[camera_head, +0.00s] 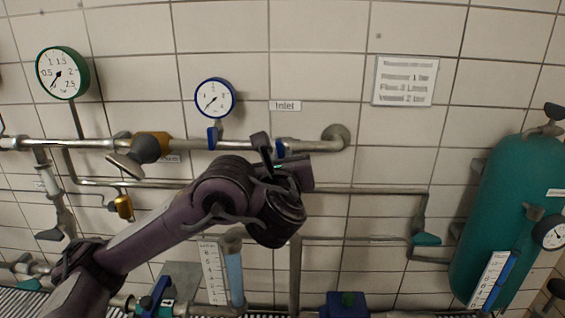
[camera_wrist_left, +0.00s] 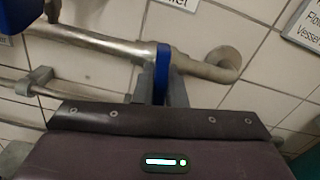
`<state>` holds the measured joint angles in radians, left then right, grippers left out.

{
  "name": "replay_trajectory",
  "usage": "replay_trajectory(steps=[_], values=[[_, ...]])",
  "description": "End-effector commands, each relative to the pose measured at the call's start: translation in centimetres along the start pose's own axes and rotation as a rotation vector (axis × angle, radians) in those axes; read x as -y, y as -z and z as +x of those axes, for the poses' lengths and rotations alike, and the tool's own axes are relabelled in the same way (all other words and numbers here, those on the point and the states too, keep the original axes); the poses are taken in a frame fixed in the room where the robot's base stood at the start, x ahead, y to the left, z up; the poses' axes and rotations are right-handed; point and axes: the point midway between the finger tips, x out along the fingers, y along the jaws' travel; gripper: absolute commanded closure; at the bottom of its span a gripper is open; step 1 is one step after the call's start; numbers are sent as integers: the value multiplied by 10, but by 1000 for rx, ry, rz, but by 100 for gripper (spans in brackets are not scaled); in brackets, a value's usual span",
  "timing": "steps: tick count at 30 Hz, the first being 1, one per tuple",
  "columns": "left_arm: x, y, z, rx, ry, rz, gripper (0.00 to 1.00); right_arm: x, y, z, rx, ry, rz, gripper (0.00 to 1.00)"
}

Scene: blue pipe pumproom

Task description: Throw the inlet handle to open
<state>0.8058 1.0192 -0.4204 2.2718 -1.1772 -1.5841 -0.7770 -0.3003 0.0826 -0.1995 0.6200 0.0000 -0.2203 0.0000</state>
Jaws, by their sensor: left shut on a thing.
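The blue inlet handle (camera_head: 281,147) is on the upper metal pipe, below the "Inlet" label (camera_head: 285,105). In the left wrist view it shows as an upright blue piece (camera_wrist_left: 162,66) against the pipe, left of the pipe's elbow. My left gripper (camera_head: 273,152) is at the pipe and shut on the handle, with a finger on either side of it in the wrist view. The gripper and wrist hide the handle's lower part. My right gripper is not in view.
The upper pipe (camera_head: 238,145) ends in a wall flange (camera_head: 336,137) right of the gripper. A blue-rimmed gauge (camera_head: 215,97) and a brown-and-grey fitting (camera_head: 148,147) are to the left. A thinner pipe (camera_head: 375,191) runs below. A teal tank (camera_head: 505,215) stands at the right.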

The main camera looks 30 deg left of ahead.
Motion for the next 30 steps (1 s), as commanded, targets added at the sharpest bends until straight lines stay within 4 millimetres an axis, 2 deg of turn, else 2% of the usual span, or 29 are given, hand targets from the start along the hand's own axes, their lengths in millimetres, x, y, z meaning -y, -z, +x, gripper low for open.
replay_trajectory(steps=[1, 30], values=[[-1, 4, 0, 1, 0, -43, 100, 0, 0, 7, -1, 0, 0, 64], [-5, 7, 0, -1, 0, -963, 100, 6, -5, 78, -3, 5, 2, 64]])
